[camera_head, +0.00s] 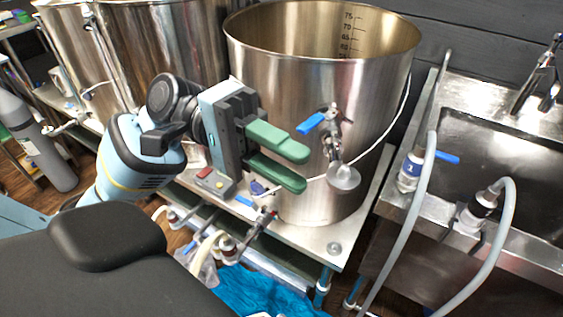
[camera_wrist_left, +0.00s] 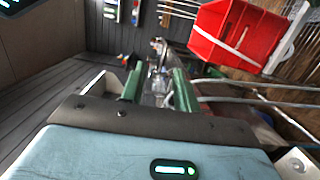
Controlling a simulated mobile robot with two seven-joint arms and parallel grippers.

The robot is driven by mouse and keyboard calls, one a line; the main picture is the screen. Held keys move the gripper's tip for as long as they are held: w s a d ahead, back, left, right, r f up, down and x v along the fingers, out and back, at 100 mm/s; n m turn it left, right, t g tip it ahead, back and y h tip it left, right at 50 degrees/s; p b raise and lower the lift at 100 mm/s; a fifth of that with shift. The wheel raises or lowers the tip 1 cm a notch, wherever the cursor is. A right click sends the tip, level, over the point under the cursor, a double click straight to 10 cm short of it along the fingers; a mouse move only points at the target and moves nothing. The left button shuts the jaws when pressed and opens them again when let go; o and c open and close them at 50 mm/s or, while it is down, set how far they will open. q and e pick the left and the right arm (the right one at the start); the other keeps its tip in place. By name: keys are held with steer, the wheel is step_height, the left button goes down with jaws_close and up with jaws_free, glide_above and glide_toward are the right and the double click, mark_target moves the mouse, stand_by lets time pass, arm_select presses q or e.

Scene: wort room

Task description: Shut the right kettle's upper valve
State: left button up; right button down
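The right kettle (camera_head: 310,85) is a large open steel pot with volume marks inside. Its upper valve (camera_head: 334,150) sits on the near wall, with a blue lever (camera_head: 311,123) pointing left and a round metal end piece (camera_head: 343,177) below. My left gripper (camera_head: 304,170) has two green fingers, clearly apart with nothing visible between them. Its tips are just left of the valve body and below the blue lever; I cannot tell whether they touch. In the left wrist view, the fingers (camera_wrist_left: 158,88) frame blurred metal fittings, and the lever cannot be made out. My right gripper is not in view.
A lower valve with a blue handle (camera_head: 244,201) and a control box with buttons (camera_head: 215,183) are below the gripper. A steel sink (camera_head: 505,150) with hoses stands right. Other kettles (camera_head: 160,45) stand left. A red bin (camera_wrist_left: 235,38) shows in the left wrist view.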

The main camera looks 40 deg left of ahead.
arm_select(q)
steer(key=shift+s+d, duration=0.25)
steer(key=shift+s, duration=0.15)
